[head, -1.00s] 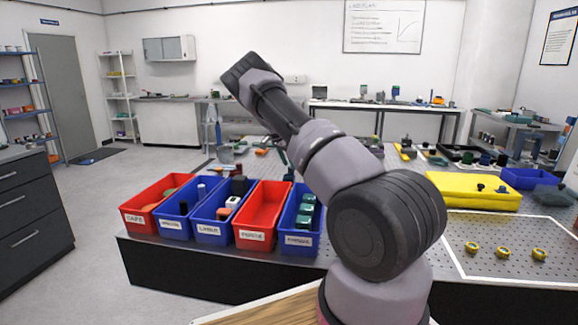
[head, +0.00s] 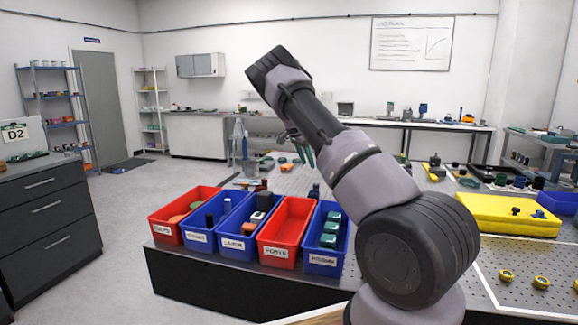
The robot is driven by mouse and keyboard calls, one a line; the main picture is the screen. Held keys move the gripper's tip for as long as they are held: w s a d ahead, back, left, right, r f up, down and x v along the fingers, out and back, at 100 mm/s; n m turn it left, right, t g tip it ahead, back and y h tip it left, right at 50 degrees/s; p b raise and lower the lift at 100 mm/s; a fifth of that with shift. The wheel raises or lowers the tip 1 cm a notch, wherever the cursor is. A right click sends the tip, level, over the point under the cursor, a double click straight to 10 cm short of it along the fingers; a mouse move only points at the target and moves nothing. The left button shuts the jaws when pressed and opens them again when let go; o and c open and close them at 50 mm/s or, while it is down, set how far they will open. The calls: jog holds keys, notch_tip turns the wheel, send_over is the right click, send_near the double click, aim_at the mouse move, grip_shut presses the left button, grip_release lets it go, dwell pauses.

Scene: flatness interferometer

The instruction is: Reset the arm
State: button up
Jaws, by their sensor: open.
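My arm rises from the lower right of the head view and bends up and left. Its large dark round joint (head: 405,258) is near the lower right. Its upper dark joint (head: 278,75) stands high in front of the back wall. No object is clearly seen held.
Several red and blue bins, including a red one (head: 287,222), line the bench's left edge. A yellow block (head: 500,215) and yellow rings (head: 541,283) lie right of my arm. A dark drawer cabinet (head: 45,225) stands left. The floor between (head: 115,220) is clear.

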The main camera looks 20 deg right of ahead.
jog(key=s+a+r+n+t+y, duration=0.2)
jog(key=s+a+r+y, duration=0.1)
jog(key=s+r, duration=0.75)
jog(key=s+a+r+n+t+y, duration=0.15)
jog(key=s+a+r, duration=0.25)
jog(key=s+r, duration=0.65)
jog(key=s+a+r+n+t+y, duration=0.1)
jog(key=s+a+n, duration=0.3)
jog(key=s, duration=0.9)
jog(key=s+a+r+n+t, duration=0.1)
jog(key=s+a+n, duration=0.3)
jog(key=s, duration=1)
jog(key=shift+a+t+y, duration=0.35)
jog(key=shift+a, duration=0.45)
